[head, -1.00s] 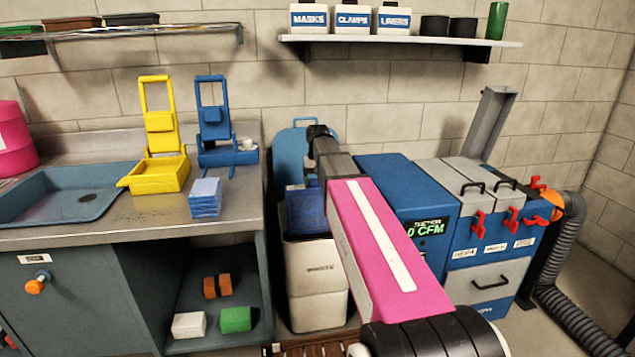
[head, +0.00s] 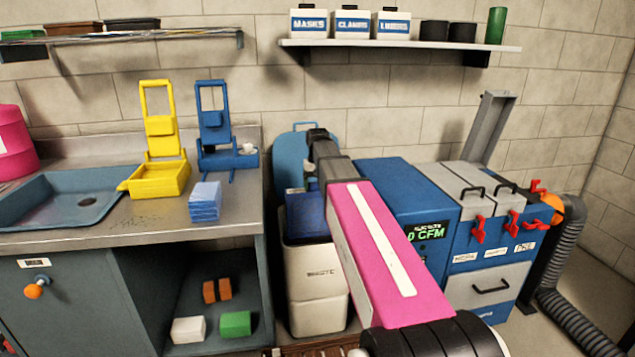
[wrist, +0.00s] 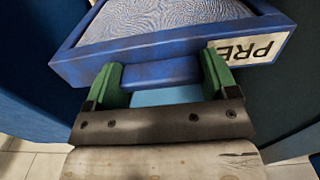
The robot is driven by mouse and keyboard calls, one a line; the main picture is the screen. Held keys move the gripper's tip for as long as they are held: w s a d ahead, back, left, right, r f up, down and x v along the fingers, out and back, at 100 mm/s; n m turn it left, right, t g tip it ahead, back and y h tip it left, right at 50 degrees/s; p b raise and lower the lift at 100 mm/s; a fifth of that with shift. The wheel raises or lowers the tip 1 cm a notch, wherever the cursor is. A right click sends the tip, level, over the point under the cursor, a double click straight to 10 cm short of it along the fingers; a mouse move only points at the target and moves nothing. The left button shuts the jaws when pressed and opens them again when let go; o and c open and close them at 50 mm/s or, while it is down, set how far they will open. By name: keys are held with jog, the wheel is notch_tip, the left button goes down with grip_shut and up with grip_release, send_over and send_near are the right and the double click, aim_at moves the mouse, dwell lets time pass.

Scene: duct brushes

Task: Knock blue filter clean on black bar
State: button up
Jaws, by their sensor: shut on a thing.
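The blue filter (head: 304,214) is over the top of the white waste bin (head: 316,262) in the head view. In the wrist view the filter (wrist: 165,48) shows its blue frame, a pale mesh face and a label reading "PRE". The green fingers of my gripper (wrist: 163,72) are shut on a blue tab at the filter's near edge. My arm hides part of the filter in the head view. A dark strip with screws crosses the finger bases in the wrist view; I cannot tell whether it is mine. I cannot make out the black bar for certain.
A grey bench (head: 120,222) with a blue tray, a yellow stand and a blue stand (head: 215,128) is left of the bin. A blue CFM machine (head: 405,200) stands close on the right. A shelf (head: 400,44) with labelled boxes hangs above.

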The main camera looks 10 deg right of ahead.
jog(key=shift+f, duration=0.45)
jog(key=shift+r, duration=0.2)
jog(key=shift+r, duration=1.1)
jog(key=shift+f, duration=0.1)
jog(key=shift+f, duration=1.15)
jog(key=shift+r, duration=1.35)
